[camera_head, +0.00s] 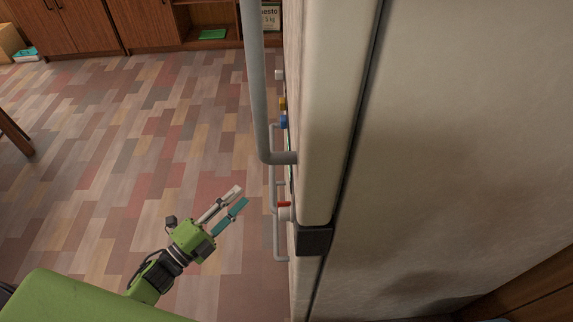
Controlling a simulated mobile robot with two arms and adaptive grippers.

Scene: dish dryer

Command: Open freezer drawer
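The fridge-freezer (340,110) stands on the right, seen from its side, with its front facing left. A long grey bar handle (257,80) runs down the upper door and bends back into it. Below it, thinner bar handles (276,240) stick out from the lower front; which one belongs to the freezer drawer I cannot tell. The lower front is seen almost edge-on, and I see no drawer pulled out. My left gripper (243,196) is open and empty, its two fingers apart and pointing toward the lower handles, not touching them. My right gripper is not in view.
Small coloured items, one blue (284,121) and one red and white (284,211), show at the fridge front. Wooden cabinets (150,25) line the back, with a green item (212,34) on a shelf. The tiled floor (130,140) left of the fridge is mostly clear.

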